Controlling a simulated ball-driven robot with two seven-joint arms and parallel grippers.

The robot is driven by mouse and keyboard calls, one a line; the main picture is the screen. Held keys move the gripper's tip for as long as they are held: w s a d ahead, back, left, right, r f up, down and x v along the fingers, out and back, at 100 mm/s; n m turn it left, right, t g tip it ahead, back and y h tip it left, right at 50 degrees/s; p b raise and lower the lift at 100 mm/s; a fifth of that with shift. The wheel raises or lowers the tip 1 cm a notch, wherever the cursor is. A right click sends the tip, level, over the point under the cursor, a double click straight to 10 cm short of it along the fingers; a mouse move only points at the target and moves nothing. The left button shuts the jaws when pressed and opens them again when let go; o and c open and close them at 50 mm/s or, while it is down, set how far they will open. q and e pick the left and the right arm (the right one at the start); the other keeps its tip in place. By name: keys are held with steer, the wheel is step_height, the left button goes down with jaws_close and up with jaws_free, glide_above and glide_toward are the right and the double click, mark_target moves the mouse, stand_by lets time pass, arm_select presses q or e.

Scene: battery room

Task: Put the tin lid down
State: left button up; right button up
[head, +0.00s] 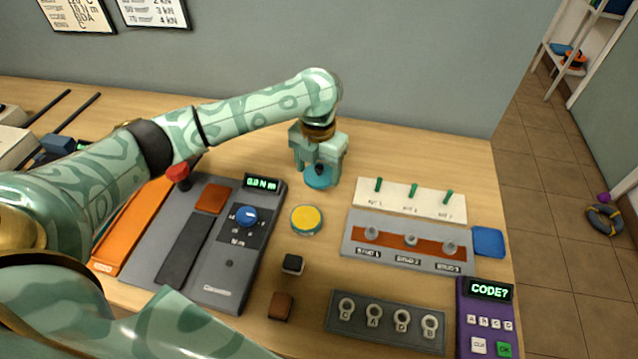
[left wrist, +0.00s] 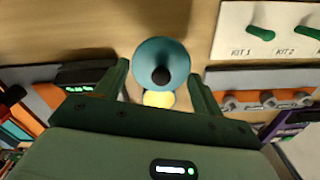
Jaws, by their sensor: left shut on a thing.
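The tin lid is a round teal disc with a dark knob. In the head view the lid (head: 318,182) is under my left gripper (head: 320,168), behind the yellow-topped round tin (head: 306,220). My left gripper is shut on the lid, with the knob between its fingers. In the left wrist view the lid (left wrist: 160,52) lies between the fingertips (left wrist: 161,76), and part of the yellow tin (left wrist: 158,99) shows below it. The lid is apart from the tin and close to the tabletop; I cannot tell whether it touches. My right gripper is not in view.
A grey torque tester (head: 228,262) stands left of the tin. A white kit board (head: 410,199) and a grey stud panel (head: 398,256) stand to the right. A small black block (head: 293,264) is in front. Bare wood (head: 400,155) lies behind the kit board.

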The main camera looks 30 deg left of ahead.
mark_target(317, 177)
arm_select(q)
steer(key=shift+w+a+f+b, duration=0.25)
steer(key=shift+w+f, duration=0.15)
steer(key=shift+f, duration=0.15)
steer(key=shift+w+a+f+b, duration=0.25)
steer(key=shift+w+f, duration=0.1)
steer(key=shift+f, duration=0.2)
steer(key=f+b, duration=0.1)
steer(key=f, duration=0.1)
steer(key=f+b, duration=0.1)
steer(key=shift+w+a+f, duration=0.15)
steer(key=shift+w+f, duration=0.05)
steer(key=shift+f, duration=0.15)
steer(key=shift+r, duration=0.15)
steer(key=o, duration=0.9)
steer(key=shift+o, duration=0.2)
